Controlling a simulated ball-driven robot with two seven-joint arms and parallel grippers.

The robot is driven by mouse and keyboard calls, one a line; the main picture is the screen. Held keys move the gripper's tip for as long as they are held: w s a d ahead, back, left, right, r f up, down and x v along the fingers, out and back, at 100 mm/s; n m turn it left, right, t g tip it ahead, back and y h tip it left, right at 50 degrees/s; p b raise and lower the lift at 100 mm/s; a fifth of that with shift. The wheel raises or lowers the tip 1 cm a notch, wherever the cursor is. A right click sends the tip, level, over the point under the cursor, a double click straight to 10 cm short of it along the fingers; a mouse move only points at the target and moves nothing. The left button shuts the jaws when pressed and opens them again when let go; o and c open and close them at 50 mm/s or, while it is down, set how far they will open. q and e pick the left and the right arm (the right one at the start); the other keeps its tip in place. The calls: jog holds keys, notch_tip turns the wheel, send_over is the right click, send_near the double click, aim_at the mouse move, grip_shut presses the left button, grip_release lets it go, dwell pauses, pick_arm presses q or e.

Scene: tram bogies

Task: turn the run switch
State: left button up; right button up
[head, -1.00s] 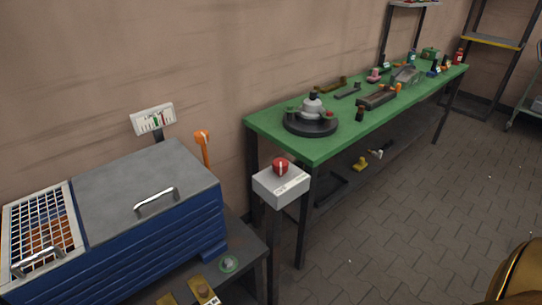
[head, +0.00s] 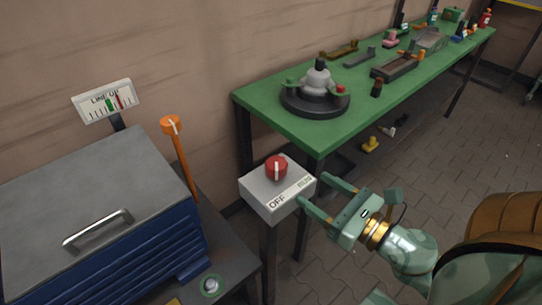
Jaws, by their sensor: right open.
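The run switch is a red knob (head: 276,167) with a white pointer line, on top of a pale grey box (head: 262,194) on a dark post. The box front carries a label with "OFF" at its left and another word at its right that is too small to read surely. My right gripper (head: 314,195) comes in from the right, its two green fingers apart and empty. Its fingertips are by the right side of the box, below and to the right of the knob. I cannot tell whether they touch the box. My left gripper is out of view.
A blue cabinet (head: 150,247) with a grey lid stands at the left. An orange-topped lever (head: 171,125) and a dial sign (head: 104,101) rise behind it. A green workbench (head: 262,104) with several parts runs along the wall behind the switch. Open floor lies to the right.

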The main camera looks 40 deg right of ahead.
jog(key=p, duration=0.4)
send_near(270, 158)
jog(key=w, duration=0.1)
jog(key=w+r, duration=0.1)
jog(key=shift+w+a, duration=0.2)
jog(key=shift+w, duration=0.2)
jog(key=w, duration=0.2)
jog(key=w+p, duration=0.1)
jog(key=w, duration=0.1)
jog(key=w+a+f, duration=0.1)
jog(key=w, duration=0.1)
jog(key=shift+w+a, duration=0.15)
jog(key=shift+w, duration=0.35)
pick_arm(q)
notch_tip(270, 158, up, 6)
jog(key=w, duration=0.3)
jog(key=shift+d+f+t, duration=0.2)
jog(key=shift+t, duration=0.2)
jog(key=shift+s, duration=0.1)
pick_arm(e)
jog(key=shift+c, duration=0.3)
jog(key=c, duration=0.9)
